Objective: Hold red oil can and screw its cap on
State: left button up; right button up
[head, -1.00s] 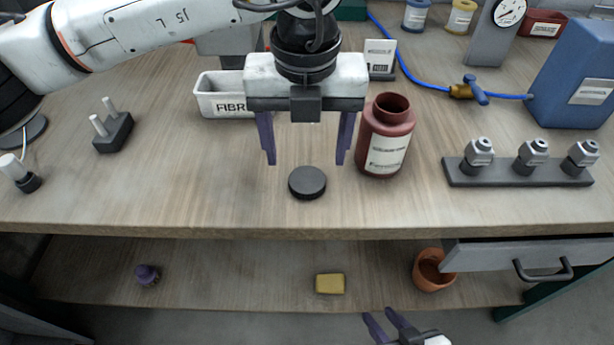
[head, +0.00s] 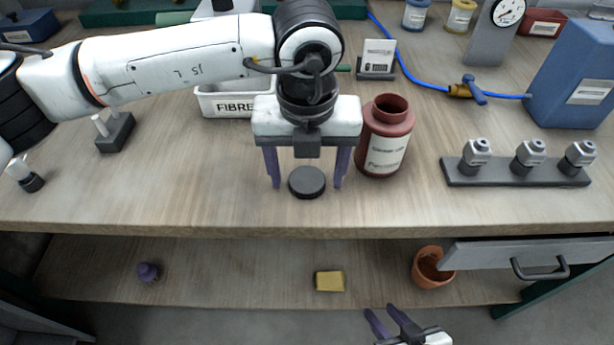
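The red oil can (head: 384,137) stands upright and open-topped on the workbench, with a white label on its front. A flat round black cap (head: 307,182) lies on the bench to the left of the can. My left gripper (head: 307,184) points down over the cap, its purple fingers open on either side of it and apart from it. My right gripper (head: 391,320) is low in front of the bench, its fingers spread and empty.
A white fibre tray (head: 228,104) stands behind the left gripper. A rack with several metal nozzles (head: 515,180) is at the right, near a blue container (head: 578,75). A lower shelf holds a yellow block (head: 330,281) and a clay pot (head: 431,268). A drawer (head: 535,254) stands open.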

aim_at(307, 181)
pick_arm(q)
jog(key=c, duration=1)
notch_tip(307, 181, up, 10)
jog(key=shift+r+b, duration=0.1)
jog(key=shift+b, duration=0.25)
